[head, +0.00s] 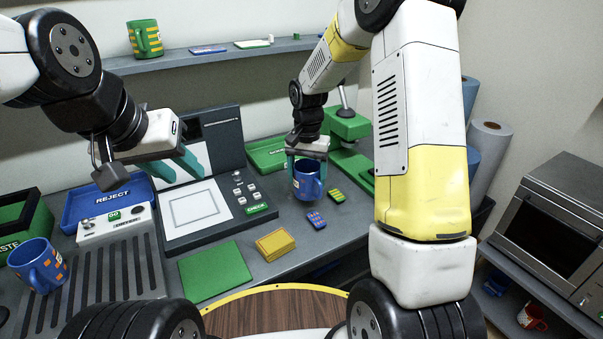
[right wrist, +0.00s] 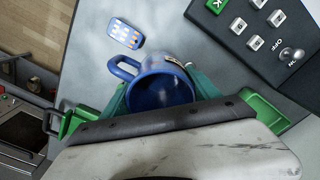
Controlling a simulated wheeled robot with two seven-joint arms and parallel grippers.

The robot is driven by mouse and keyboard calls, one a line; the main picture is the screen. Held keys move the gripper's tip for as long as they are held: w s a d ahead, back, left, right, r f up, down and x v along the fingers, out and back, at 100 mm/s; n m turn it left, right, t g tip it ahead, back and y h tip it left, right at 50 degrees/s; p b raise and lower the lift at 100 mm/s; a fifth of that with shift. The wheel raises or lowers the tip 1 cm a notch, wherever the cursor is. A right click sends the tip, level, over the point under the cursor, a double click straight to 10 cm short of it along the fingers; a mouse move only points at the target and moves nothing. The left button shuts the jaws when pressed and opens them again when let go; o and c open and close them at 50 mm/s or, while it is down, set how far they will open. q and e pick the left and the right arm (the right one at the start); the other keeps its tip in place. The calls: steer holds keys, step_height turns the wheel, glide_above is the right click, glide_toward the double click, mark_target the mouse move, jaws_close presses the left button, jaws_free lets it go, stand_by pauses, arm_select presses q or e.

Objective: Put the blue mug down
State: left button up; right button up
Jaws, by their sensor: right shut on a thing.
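A blue mug (head: 307,186) is between the teal fingers of my right gripper (head: 306,164), over the grey counter right of the control panel. In the right wrist view I look down into the mug (right wrist: 160,88), its handle pointing up and left. My right gripper (right wrist: 158,100) is shut on it. I cannot tell whether its base touches the counter. A second blue mug (head: 38,264) with orange patches stands at the far left on the slatted grey tray (head: 95,290). My left gripper (head: 178,168) is open and empty, above the left part of the press.
A blue patterned card (head: 316,219) and a green-yellow one (head: 337,196) lie close to the held mug. A green mat (head: 216,270) and yellow pads (head: 275,244) lie in front. A green hand press (head: 347,125) and green tray (head: 266,154) are behind.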

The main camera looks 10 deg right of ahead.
mark_target(308, 184)
steer(key=shift+w+d, duration=0.3)
steer(key=shift+w, duration=0.2)
steer(key=shift+f, duration=1.8)
steer(key=shift+f, duration=0.15)
steer(key=o, duration=1.8)
steer(key=shift+c, duration=0.2)
